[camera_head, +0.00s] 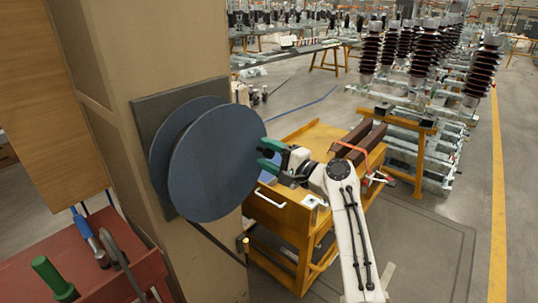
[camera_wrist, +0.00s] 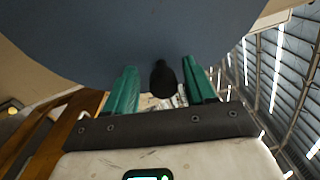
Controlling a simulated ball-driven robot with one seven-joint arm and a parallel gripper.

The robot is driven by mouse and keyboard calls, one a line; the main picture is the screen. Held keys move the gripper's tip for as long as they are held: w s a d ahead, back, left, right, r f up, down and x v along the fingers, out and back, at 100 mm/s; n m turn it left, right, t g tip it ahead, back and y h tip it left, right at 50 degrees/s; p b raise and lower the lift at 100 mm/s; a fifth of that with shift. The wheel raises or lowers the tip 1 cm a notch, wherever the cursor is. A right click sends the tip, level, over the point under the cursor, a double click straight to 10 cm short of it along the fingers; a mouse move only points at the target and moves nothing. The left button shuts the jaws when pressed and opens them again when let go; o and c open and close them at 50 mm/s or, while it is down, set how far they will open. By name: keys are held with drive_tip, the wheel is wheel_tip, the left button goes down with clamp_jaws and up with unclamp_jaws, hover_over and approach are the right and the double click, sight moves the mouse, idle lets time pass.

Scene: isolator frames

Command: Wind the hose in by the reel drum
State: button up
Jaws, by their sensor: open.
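The reel drum (camera_head: 215,160) has two blue-grey discs on a dark square plate on a beige pillar. Its front disc (camera_wrist: 150,35) fills the top of the wrist view. A dark hose (camera_head: 217,243) hangs from under the drum and slopes down to the right. My gripper (camera_head: 267,154) is at the right edge of the front disc, with green fingers pointing at it. In the wrist view, a black knob (camera_wrist: 162,79) on the disc stands between the two open fingers, with gaps on both sides. The knob is hidden in the head view.
A yellow cart (camera_head: 290,220) with a drawer stands under and behind my gripper, carrying brown beams (camera_head: 360,140). A red bench (camera_head: 110,285) with tools is at the lower left. Insulator stacks (camera_head: 425,50) stand at the back right. The floor at right is clear.

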drive_tip(key=b+v, duration=0.1)
drive_tip(key=v, duration=0.9)
drive_tip(key=shift+s+d, duration=0.25)
drive_tip(key=shift+d, duration=0.1)
drive_tip(key=shift+f, duration=0.2)
drive_tip(key=s+d+f+n+g+h, duration=0.25)
drive_tip(key=s+d+f+h, duration=0.2)
drive_tip(key=s+f, duration=0.6)
drive_tip(key=s+d+f+n+g+h, duration=0.25)
drive_tip(key=s+d+f, duration=0.4)
drive_tip(key=f, duration=0.65)
drive_tip(key=s+d+f+n+g+h, duration=0.1)
drive_tip(key=s+d+f+h, duration=0.1)
drive_tip(key=s, duration=0.8)
drive_tip(key=s+d+f+n+g+h, duration=0.1)
drive_tip(key=s+d+f+g+h, duration=0.1)
drive_tip(key=s, duration=0.8)
drive_tip(key=s+d+f+n+g+h, duration=0.2)
drive_tip(key=s+d, duration=0.4)
drive_tip(key=s, duration=0.4)
drive_tip(key=shift+s+f+h, duration=0.2)
drive_tip(key=shift+f+h, duration=0.1)
drive_tip(key=shift+h, duration=0.5)
